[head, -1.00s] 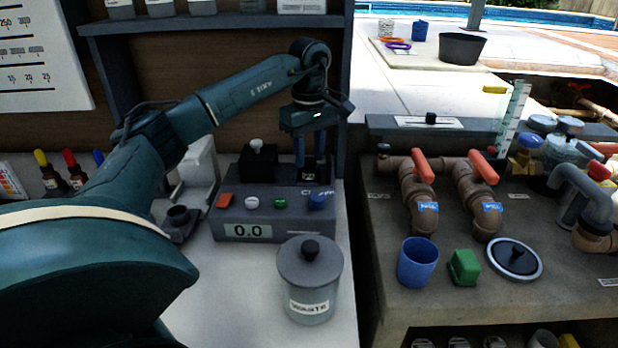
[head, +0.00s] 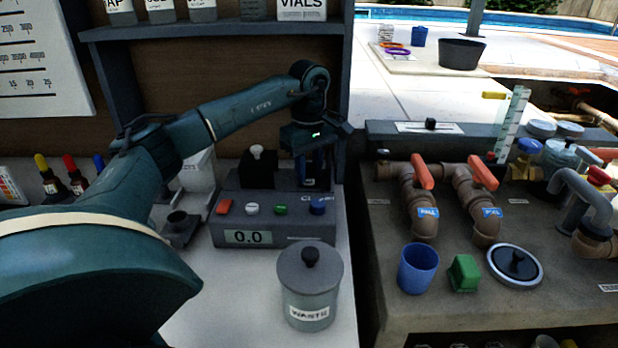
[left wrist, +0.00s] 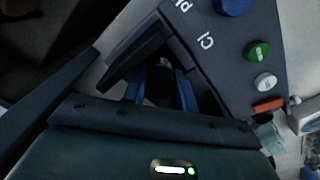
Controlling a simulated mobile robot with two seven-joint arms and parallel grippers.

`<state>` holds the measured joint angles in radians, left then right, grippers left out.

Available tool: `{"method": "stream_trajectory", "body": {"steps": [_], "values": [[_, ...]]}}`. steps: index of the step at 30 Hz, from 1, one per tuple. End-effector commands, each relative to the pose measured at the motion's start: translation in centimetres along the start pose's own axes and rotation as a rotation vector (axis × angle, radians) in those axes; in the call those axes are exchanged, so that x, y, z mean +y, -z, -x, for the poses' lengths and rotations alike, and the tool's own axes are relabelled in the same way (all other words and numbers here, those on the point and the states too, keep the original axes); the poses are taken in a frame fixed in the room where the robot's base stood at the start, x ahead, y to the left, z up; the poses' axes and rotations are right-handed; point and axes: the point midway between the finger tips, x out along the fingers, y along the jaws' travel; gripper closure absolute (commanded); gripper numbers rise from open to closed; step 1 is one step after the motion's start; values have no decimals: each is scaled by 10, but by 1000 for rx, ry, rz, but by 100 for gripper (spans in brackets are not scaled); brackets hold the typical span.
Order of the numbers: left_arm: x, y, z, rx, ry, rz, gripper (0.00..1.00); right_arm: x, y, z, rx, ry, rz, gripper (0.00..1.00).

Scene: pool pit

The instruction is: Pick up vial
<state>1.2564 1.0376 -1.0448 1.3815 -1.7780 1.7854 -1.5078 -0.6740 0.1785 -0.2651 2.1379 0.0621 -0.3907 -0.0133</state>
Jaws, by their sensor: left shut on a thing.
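My left gripper (head: 315,183) is lowered just behind the right end of the grey meter (head: 270,232), which reads 0.0. The meter hides its fingertips in the head view. In the left wrist view, the gripper (left wrist: 160,95) is shut on a small dark object with a pale top, which I take to be the vial (left wrist: 161,72). Only its top end shows between the blue fingers, so its contents and lower part are hidden. My right gripper is in neither view.
A waste jar (head: 310,290) with a knobbed lid stands in front of the meter. Dropper bottles (head: 75,178) stand at the left. A shelf post (head: 348,90) rises close to the right of my left gripper. A blue cup (head: 418,268) is on the right bench.

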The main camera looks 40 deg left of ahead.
Motion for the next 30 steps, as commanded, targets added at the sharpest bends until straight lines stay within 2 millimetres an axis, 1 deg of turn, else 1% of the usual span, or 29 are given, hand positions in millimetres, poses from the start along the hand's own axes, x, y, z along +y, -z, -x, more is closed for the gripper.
{"method": "stream_trajectory", "body": {"steps": [5,8,11,20,25,26,30], "values": [[1,0,6,0,-2,0,94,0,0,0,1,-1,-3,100],[1,0,16,0,-3,-1,94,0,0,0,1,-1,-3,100],[1,0,30,0,-4,-1,94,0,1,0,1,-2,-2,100],[1,0,90,0,-6,0,94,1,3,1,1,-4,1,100],[1,0,130,1,-5,1,94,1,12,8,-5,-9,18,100],[-8,2,122,2,0,2,94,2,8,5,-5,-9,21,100],[-37,0,120,3,0,2,94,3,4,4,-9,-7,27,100]]}}
